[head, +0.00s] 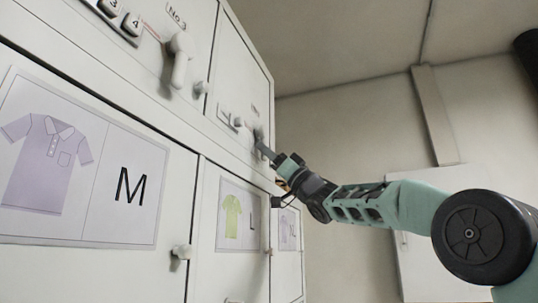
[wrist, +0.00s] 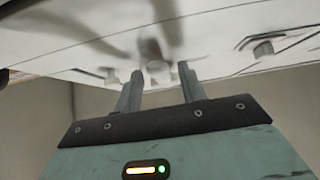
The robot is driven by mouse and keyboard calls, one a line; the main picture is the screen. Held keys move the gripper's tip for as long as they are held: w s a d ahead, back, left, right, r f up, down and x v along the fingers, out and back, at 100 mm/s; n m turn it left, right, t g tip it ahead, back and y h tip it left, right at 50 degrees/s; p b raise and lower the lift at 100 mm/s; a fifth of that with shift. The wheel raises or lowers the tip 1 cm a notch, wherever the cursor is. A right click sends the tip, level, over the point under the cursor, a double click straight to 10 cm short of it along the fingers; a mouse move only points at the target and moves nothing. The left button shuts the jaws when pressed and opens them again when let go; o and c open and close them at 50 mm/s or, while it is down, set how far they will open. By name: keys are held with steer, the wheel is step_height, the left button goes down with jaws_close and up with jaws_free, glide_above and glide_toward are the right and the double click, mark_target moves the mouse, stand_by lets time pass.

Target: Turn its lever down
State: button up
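In the wrist view, a pale lever (wrist: 152,48) sticks out from the white cabinet front, its lower end level with the gap between my fingertips. My gripper (wrist: 160,70) is open, one finger to each side of that gap. I cannot tell whether either finger touches the lever. In the head view, my gripper (head: 264,150) reaches up to the far upper door, just beside the lever (head: 258,132), which is small and partly hidden there. A nearer lever (head: 180,60), beside the "No.3" label, hangs downward on the closer upper door.
Small round knobs sit on the doors, one by the nearer lever (head: 202,88) and one on the lower M door (head: 181,252). Lower doors carry shirt pictures, including a purple shirt sheet (head: 84,160). Open room lies right of the cabinet, before a plain wall.

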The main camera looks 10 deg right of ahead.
steer(key=shift+f, duration=0.1)
steer(key=b+v, duration=1)
steer(key=v, duration=0.7)
steer(key=shift+b, duration=0.4)
steer(key=shift+s+d, duration=0.1)
